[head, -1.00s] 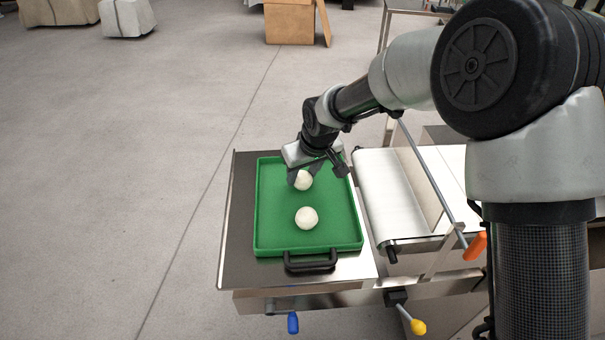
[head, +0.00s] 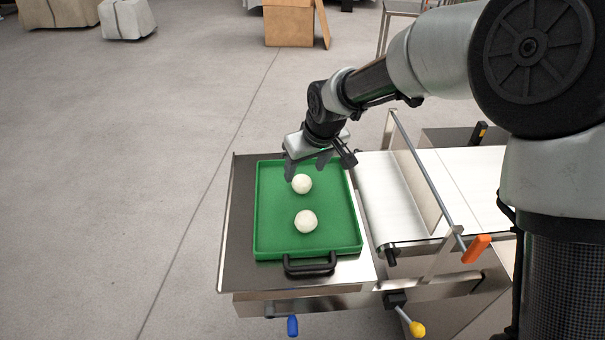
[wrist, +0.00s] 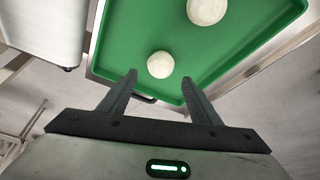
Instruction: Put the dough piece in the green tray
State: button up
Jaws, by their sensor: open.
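The green tray (head: 335,205) lies on a steel platform in the head view, and part of it fills the upper wrist view (wrist: 140,30). Two round white dough pieces rest in it. The far dough piece (head: 302,184) is close under my gripper (head: 320,168); the near dough piece (head: 306,221) lies towards the black handle. My gripper is open and empty, above the far part of the tray. In the wrist view one dough piece (wrist: 160,64) shows just beyond the open fingertips (wrist: 159,77), apart from them. The other (wrist: 206,10) is cut by the top edge.
A white conveyor belt (head: 385,190) with a metal guard rod adjoins the tray's right side. Orange (head: 476,248), yellow (head: 417,329) and blue (head: 292,325) lever knobs stick out at the front. The floor to the left is clear; a cardboard box (head: 289,24) stands far back.

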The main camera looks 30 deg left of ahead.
jog(key=v, duration=0.6)
jog(key=shift+d+r, duration=0.2)
jog(key=shift+r, duration=0.2)
jog(key=s+d+r+m+t+h, duration=0.1)
jog(key=d+r+m, duration=0.35)
jog(key=d, duration=0.85)
jog(key=s+d+r+m+t+h, duration=0.1)
jog(key=d+r+h, duration=0.1)
jog(key=d+r, duration=0.8)
jog(key=s+d+f+m, duration=0.1)
jog(key=s+d+m, duration=0.2)
jog(key=s+d, duration=0.3)
jog(key=s+d+f+m+t, duration=0.1)
jog(key=s+d+m, duration=0.2)
jog(key=s+d, duration=0.4)
jog(key=d, duration=0.5)
jog(key=shift+d+f+h, duration=0.35)
jog(key=shift+h, duration=0.05)
